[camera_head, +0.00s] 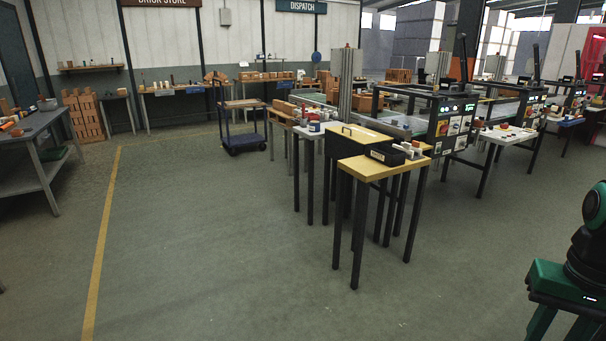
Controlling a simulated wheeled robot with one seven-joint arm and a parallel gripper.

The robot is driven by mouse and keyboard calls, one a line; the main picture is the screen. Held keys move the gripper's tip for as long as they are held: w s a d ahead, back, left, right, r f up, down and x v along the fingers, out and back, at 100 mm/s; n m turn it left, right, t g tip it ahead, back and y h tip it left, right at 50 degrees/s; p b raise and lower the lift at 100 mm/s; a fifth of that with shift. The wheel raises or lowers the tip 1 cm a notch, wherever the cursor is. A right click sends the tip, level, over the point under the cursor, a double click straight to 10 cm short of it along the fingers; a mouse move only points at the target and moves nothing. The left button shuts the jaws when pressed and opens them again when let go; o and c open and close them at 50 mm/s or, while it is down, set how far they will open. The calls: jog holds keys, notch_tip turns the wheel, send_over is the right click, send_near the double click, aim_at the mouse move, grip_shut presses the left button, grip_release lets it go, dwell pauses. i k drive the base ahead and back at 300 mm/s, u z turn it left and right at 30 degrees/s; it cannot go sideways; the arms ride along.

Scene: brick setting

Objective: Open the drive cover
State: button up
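A dark box with a yellow lid (365,136) stands among the small tables right of the middle. The lid looks like the drive cover; it lies flat and appears shut. A thin black handle (347,131) sits at the lid's left end.
A yellow-topped table (382,170) with dark legs stands in front of the box, with a small black labelled box (386,155) on it. A blue trolley (243,130) stands farther back. A grey workbench (35,140) is at the left. The floor (220,240) in the middle is clear.

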aim_at(364, 135)
jog(key=z, duration=0.05)
jog(key=i, duration=3.65)
jog(key=z, duration=0.2)
